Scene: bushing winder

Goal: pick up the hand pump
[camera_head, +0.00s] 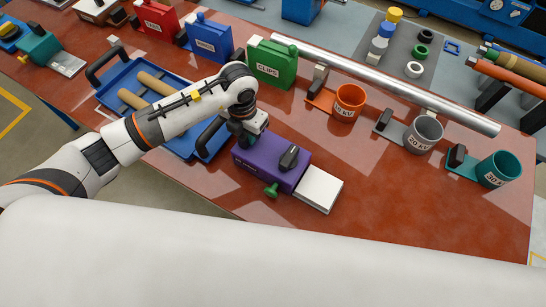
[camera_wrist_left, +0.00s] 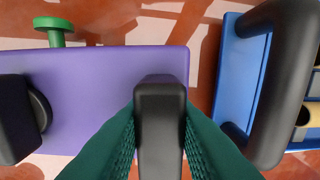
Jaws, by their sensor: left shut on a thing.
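A purple box-shaped unit (camera_head: 262,161), which appears to be the hand pump, sits at the table's front edge. It has a green knob (camera_head: 271,190), a black knob (camera_head: 289,157) and a white plate (camera_head: 319,188) at its right. In the left wrist view its purple top (camera_wrist_left: 95,75) lies below my fingers. My left gripper (camera_head: 247,138) is over the unit's left end. Its green fingers (camera_wrist_left: 160,130) are shut on a black upright handle (camera_wrist_left: 160,98) there. The arm's wrist hides part of this grip in the head view. My right gripper is not in view.
A blue tray (camera_head: 118,70) with tan rolls and black handles stands close on the left. A green CLIPS case (camera_head: 271,63) stands behind. Orange (camera_head: 350,100), grey (camera_head: 424,132) and teal (camera_head: 497,168) cups stand right, before a long metal tube (camera_head: 390,85). The front right table is clear.

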